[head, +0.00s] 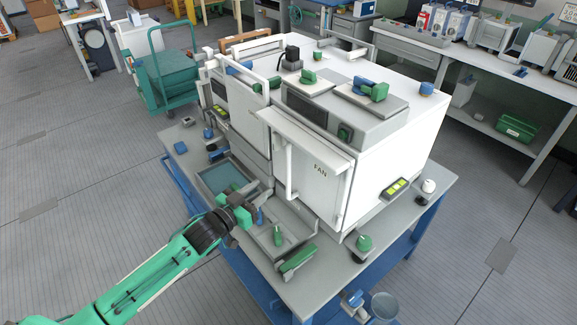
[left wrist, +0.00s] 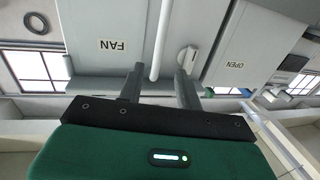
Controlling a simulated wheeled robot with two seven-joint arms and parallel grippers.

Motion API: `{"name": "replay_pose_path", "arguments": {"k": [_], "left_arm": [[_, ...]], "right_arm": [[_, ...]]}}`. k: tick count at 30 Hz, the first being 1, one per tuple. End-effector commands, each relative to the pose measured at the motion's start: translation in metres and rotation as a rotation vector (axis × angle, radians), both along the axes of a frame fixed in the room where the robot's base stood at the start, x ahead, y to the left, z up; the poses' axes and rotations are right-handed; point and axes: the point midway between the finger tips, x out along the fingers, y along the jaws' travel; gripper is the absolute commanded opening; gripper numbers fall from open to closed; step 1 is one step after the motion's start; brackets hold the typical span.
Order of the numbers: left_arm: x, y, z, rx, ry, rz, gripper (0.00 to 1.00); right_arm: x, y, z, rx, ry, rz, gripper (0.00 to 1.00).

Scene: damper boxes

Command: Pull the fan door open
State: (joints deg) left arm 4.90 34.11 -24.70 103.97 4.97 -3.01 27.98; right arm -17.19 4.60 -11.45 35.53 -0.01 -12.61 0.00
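The fan door (head: 322,190) is a white panel marked FAN on the front of the big white box. It looks shut or nearly so; I cannot tell if there is a gap. Its white vertical bar handle (head: 289,172) is along the door's left side. My left gripper (head: 251,207) is left of the handle's lower end and points towards it. In the left wrist view, its two dark fingers (left wrist: 160,82) are apart, with the handle (left wrist: 162,35) showing between them and the FAN label (left wrist: 112,46) left of it. Contact is not visible. My right gripper is not in view.
The box stands on a grey table (head: 395,225) with a blue frame. A grey tray (head: 225,178) and green-handled parts (head: 297,258) lie below the door. Another panel marked OPEN (left wrist: 236,55) is beside the handle in the left wrist view. A green cart (head: 170,80) stands behind.

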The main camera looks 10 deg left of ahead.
Motion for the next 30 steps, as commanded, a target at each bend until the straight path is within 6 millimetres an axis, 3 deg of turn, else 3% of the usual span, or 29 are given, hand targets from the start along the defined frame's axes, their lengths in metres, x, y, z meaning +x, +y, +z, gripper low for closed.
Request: {"name": "replay_pose_path", "arguments": {"k": [18, 30], "left_arm": [[0.093, -0.047, 0.004, 0.001, 0.000, 0.001, 0.35], [0.115, -0.059, 0.001, 0.001, 0.002, 0.001, 0.35]], "right_arm": [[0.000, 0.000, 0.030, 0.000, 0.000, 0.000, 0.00], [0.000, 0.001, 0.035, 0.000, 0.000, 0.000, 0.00]]}}
